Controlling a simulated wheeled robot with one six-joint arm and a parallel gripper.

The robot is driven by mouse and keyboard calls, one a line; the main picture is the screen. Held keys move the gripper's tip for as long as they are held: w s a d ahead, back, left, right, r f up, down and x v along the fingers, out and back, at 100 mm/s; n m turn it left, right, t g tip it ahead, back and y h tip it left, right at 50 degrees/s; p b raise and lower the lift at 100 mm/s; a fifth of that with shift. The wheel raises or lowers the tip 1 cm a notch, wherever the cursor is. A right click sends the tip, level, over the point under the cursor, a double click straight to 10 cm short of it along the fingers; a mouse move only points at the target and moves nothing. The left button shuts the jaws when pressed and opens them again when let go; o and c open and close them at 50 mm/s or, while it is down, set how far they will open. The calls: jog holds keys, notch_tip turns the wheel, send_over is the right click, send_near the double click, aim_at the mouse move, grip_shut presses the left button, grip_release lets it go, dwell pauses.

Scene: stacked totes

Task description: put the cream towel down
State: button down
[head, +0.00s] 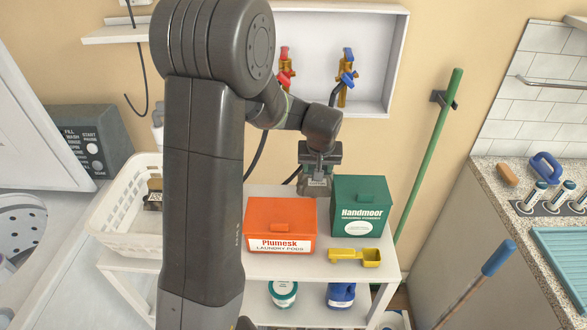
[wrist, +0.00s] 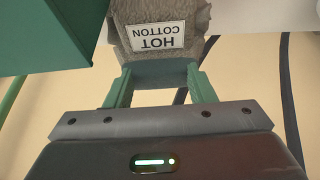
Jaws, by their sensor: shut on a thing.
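A grey-brown folded cloth (wrist: 160,12) with a white label reading "HOT COTTON" is between my gripper's green fingers in the wrist view. It looks more grey-brown than cream. My gripper (wrist: 160,78) is shut on it. In the head view my gripper (head: 319,166) points down, and the cloth (head: 317,186) shows small below it. The cloth is at the back of the white shelf unit's top (head: 268,190), behind the gap between the orange box and the green box. I cannot tell whether it touches the top.
The orange Plumesk box (head: 281,225) and green Handmoor box (head: 360,206) stand close in front. A yellow scoop (head: 354,257) lies before the green box. A white basket (head: 126,212) stands left, with a dark brown item (head: 153,194) inside. Red and blue taps (head: 346,80) are behind.

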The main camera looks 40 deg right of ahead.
jog(key=s+d+p, duration=0.1)
jog(key=s+d, duration=0.7)
jog(key=d, duration=0.4)
jog(key=s+d+p, duration=0.1)
jog(key=s+d, duration=0.7)
jog(key=d, duration=0.4)
jog(key=shift+s+d+p, duration=0.15)
jog(key=shift+s+p, duration=0.15)
jog(key=shift+s, duration=0.05)
